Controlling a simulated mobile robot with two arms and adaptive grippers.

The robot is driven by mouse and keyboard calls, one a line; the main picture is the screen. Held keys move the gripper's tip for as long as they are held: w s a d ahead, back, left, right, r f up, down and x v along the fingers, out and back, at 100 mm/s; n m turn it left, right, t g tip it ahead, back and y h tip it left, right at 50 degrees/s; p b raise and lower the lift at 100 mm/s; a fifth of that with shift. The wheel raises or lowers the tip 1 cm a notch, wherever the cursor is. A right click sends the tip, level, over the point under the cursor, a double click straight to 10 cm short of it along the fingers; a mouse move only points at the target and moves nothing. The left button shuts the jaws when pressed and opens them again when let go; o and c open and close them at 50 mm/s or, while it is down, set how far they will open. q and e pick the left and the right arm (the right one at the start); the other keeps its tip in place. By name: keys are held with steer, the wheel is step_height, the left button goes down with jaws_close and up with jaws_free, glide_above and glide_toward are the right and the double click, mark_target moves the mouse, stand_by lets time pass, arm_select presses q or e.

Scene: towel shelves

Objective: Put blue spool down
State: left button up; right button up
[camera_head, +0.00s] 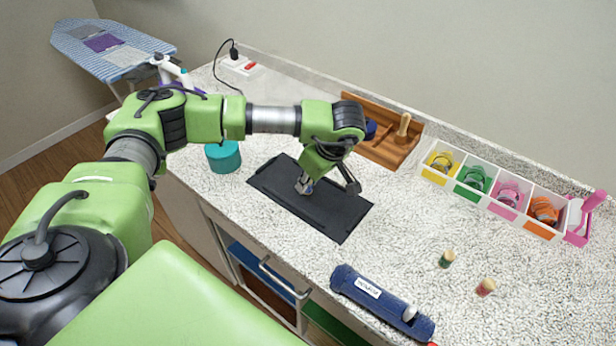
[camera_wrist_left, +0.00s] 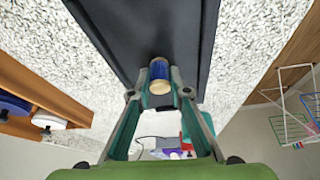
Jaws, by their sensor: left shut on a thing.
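The blue spool (camera_wrist_left: 159,75) has a pale wooden end and sits between the fingertips of my left gripper (camera_wrist_left: 160,88) in the left wrist view. That gripper is shut on it. In the head view my left gripper (camera_head: 328,188) points down over the black tray (camera_head: 335,216), which lies on the speckled counter. The tray also shows behind the spool in the wrist view (camera_wrist_left: 135,30). I cannot tell whether the spool touches the tray. In the head view I cannot make out the spool at the gripper. My right gripper is not in view.
A wooden rack (camera_head: 398,152) stands behind the tray. A white bin row (camera_head: 482,202) holds coloured items at the back right. A teal canister (camera_head: 222,157) is left of the tray. Green (camera_head: 446,260) and red (camera_head: 485,288) spools and a navy device (camera_head: 375,298) lie at the front right.

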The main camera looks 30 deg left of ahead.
arm_select(q)
steer(key=shift+f, duration=0.1)
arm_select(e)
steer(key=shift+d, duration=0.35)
arm_select(q)
steer(key=shift+f+b, duration=0.15)
steer(key=shift+b, duration=0.15)
steer(key=o, duration=0.8)
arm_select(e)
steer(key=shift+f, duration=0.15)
arm_select(q)
steer(key=shift+r, duration=0.25)
steer(key=shift+d+r, duration=0.2)
steer(key=b+v, duration=0.3)
steer(key=v, duration=0.8)
steer(key=shift+r, duration=0.2)
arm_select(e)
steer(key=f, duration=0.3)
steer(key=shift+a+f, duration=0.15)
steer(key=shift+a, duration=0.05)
